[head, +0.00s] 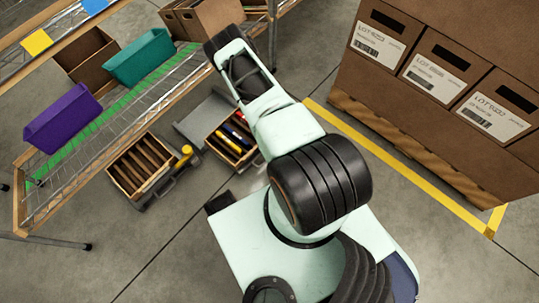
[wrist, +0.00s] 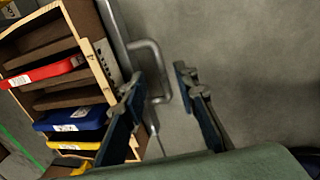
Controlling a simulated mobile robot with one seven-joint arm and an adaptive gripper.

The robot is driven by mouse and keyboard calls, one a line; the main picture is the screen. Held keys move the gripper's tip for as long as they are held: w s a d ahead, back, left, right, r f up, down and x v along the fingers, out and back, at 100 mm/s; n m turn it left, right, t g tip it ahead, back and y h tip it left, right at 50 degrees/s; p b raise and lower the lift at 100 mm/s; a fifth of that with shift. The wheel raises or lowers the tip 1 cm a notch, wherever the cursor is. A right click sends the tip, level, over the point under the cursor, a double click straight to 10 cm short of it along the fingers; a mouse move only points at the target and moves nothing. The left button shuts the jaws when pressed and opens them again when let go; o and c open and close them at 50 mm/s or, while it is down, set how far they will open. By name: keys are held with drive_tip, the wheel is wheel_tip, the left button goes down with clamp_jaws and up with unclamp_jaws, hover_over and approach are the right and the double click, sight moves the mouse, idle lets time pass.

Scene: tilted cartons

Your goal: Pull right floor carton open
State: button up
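The right floor carton (head: 222,150) is a brown open-topped box holding red, blue and yellow items. My arm partly covers its right side in the head view. In the wrist view the carton (wrist: 100,50) fills the left side, with a pale rim, brown dividers and a grey metal strip along its side. A grey U-shaped handle (wrist: 162,70) sticks out from that strip. My gripper (wrist: 158,85) is open, its two dark fingers apart. The handle's outer bar appears between the fingertips; I cannot tell whether they touch it. The gripper is hidden in the head view.
A left floor carton (head: 128,185) with brown dividers stands beside it, near a yellow-and-black object (head: 184,156). A wire shelf (head: 100,135) with coloured bins stands at left. Large stacked boxes (head: 430,75) stand at right inside a yellow floor line. Bare floor (wrist: 250,60) lies beyond the handle.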

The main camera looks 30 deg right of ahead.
drive_tip(key=shift+s+d+r, duration=0.1)
drive_tip(key=shift+s+r, duration=0.05)
drive_tip(key=shift+r, duration=0.6)
drive_tip(key=shift+s+r, duration=0.15)
drive_tip(key=shift+r, duration=0.55)
drive_tip(key=shift+w, duration=0.1)
